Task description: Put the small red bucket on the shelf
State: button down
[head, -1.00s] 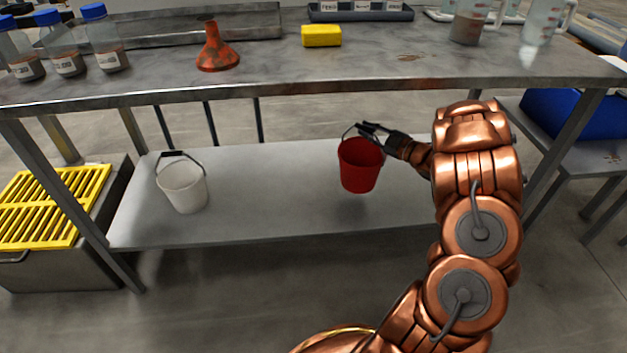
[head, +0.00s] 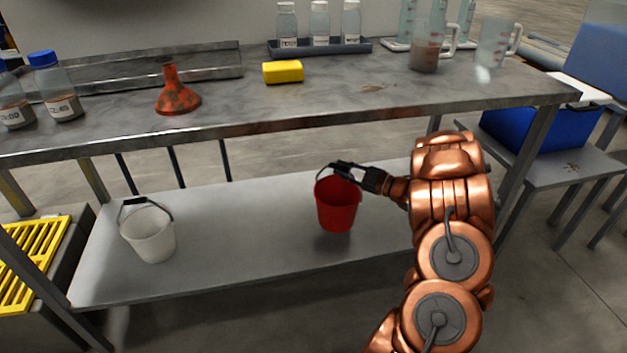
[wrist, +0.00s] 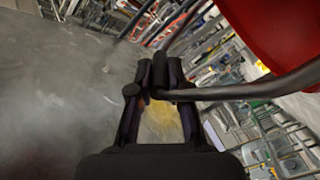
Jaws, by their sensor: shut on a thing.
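The small red bucket (head: 336,208) hangs upright by its dark handle over the right half of the lower grey shelf (head: 235,235) in the head view. A dark shadow lies on the shelf close under it; I cannot tell whether its base touches. My gripper (head: 345,170) is shut on the handle at the bucket's top. In the wrist view my gripper (wrist: 160,70) has its fingertips together on the dark handle. Part of the red bucket (wrist: 280,30) fills the upper right corner there. The bucket's inside and far side are mostly hidden.
A white bucket (head: 150,232) stands on the shelf to the left. A table leg (head: 525,150) stands right of my arm. The shelf between the buckets is clear.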

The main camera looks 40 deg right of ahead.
jog(key=b, duration=0.2)
send_over(317, 185)
jog(key=shift+f, duration=0.4)
jog(key=shift+w+f+b, duration=0.2)
jog(key=shift+f+b, duration=0.55)
jog(key=shift+f, duration=1.15)
jog(key=c, duration=1.1)
grip_release()
jog(key=shift+s+r, duration=0.15)
jog(key=shift+r, duration=0.05)
jog(key=p+v, duration=0.3)
jog(key=v, duration=0.8)
jog(key=shift+s, duration=0.35)
jog(key=shift+d+f, duration=0.1)
